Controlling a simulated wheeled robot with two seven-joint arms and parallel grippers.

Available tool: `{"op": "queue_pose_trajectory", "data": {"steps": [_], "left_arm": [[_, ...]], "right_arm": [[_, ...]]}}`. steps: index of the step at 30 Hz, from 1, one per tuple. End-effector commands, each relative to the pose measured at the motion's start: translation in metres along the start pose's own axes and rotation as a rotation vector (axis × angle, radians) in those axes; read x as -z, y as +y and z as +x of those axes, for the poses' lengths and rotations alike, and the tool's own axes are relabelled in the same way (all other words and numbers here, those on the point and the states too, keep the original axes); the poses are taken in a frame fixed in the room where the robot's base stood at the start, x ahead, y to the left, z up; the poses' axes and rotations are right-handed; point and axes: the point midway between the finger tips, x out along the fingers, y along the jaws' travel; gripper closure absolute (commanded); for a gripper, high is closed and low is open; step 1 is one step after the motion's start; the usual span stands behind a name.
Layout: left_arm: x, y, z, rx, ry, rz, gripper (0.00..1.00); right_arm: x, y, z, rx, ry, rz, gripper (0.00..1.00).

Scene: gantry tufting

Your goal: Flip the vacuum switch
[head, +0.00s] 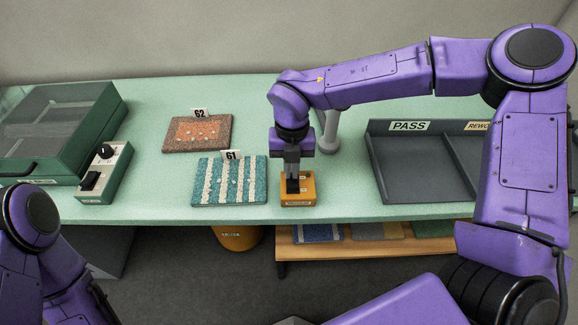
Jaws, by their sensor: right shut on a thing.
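A small orange box (309,188) stands near the front edge of the green table, with a label on its front too small to read surely. I take it as the vacuum switch. My right gripper (292,176) points straight down over it, its fingers shut on the black lever on top. The fingers and the dark lever overlap, so the lever's tilt cannot be told. My left arm shows at the lower left, but its gripper is out of view.
Tufted samples 62 (198,134) and 61 (230,186) lie left of the box. A grey control box (104,172) with knob and black switch stands by a green glass-lidded case (98,130). A grey PASS/REWORK tray (420,185) is right. A grey post (329,135) stands behind.

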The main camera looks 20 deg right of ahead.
Motion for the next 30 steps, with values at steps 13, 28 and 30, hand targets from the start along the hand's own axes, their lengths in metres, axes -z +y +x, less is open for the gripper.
{"op": "queue_pose_trajectory", "data": {"steps": [13, 28, 30], "left_arm": [[-0.001, 0.0, 0.003, 0.0, 0.0, 0.0, 0.57], [-0.001, 0.0, 0.001, 0.0, 0.0, 0.0, 0.57], [0.001, 0.0, -0.003, 0.0, 0.0, 0.0, 0.57]], "right_arm": [[0.009, -0.003, 0.013, 0.018, 0.018, -0.003, 1.0], [0.022, -0.003, 0.011, 0.021, 0.025, 0.003, 1.0], [0.021, -0.003, 0.006, 0.021, 0.024, 0.003, 1.0]]}}
